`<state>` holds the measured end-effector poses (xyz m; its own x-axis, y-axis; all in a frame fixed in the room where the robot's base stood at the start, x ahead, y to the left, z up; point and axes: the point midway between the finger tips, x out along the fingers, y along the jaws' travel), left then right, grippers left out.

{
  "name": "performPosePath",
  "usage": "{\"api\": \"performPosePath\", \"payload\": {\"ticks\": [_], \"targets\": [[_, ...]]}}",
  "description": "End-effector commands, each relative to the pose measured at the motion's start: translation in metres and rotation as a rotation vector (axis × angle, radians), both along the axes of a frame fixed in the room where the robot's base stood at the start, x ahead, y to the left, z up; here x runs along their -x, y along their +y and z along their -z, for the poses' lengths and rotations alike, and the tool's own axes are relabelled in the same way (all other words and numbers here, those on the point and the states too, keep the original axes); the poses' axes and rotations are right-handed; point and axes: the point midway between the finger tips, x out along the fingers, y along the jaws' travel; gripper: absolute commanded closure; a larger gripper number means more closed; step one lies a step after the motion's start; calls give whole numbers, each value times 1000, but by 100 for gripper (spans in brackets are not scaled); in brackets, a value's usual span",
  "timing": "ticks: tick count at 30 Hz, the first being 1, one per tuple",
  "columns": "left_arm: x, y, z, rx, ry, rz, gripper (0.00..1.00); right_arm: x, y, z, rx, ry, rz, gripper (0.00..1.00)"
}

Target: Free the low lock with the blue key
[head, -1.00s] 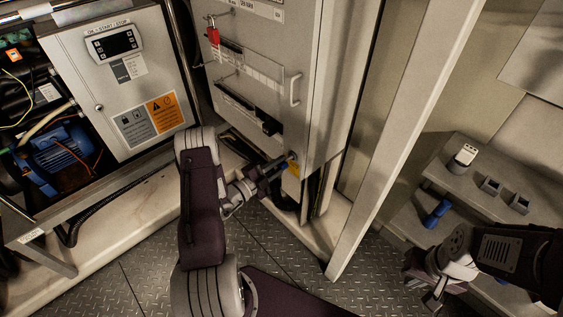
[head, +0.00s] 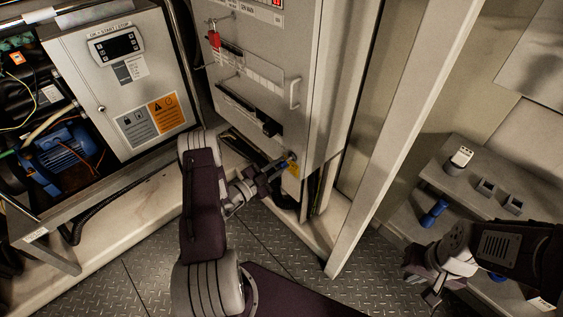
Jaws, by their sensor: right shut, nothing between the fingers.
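The low lock (head: 292,156) sits near the bottom right corner of the grey cabinet door, just above a yellow tag (head: 293,170). My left gripper (head: 280,166) reaches it from the lower left, its fingertips at or very close to the lock. A small bluish-grey piece shows at the fingertips; I cannot tell whether it is the blue key or part of the lock. Whether the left fingers are closed on it is too small to see. My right gripper (head: 432,299) is shut and empty, low at the right in front of the shelves.
A red padlock (head: 214,39) hangs high on the cabinet door. A door handle (head: 294,93) is above the lock. A white post (head: 400,130) stands between cabinet and shelves. The shelf (head: 465,185) carries small grey holders; a blue object (head: 434,213) lies lower.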

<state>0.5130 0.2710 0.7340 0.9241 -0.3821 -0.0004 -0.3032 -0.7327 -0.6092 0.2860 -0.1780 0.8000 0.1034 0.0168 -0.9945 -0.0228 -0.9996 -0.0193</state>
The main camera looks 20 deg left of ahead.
Motion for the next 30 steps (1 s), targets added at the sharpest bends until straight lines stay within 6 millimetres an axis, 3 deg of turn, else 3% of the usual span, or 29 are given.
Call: {"api": "performPosePath", "payload": {"ticks": [11, 18, 27, 30], "targets": [[0, 0, 0, 62, 25, 1, 84, 0, 0, -3, 0, 0, 0, 100], [0, 0, -2, 255, 105, 0, 84, 0, 0, -12, 0, 0, 0, 100], [0, 0, 0, 288, 118, 0, 84, 0, 0, -12, 0, 0, 0, 100], [0, 0, -2, 370, 153, 0, 84, 0, 0, -16, 0, 0, 0, 100]]}}
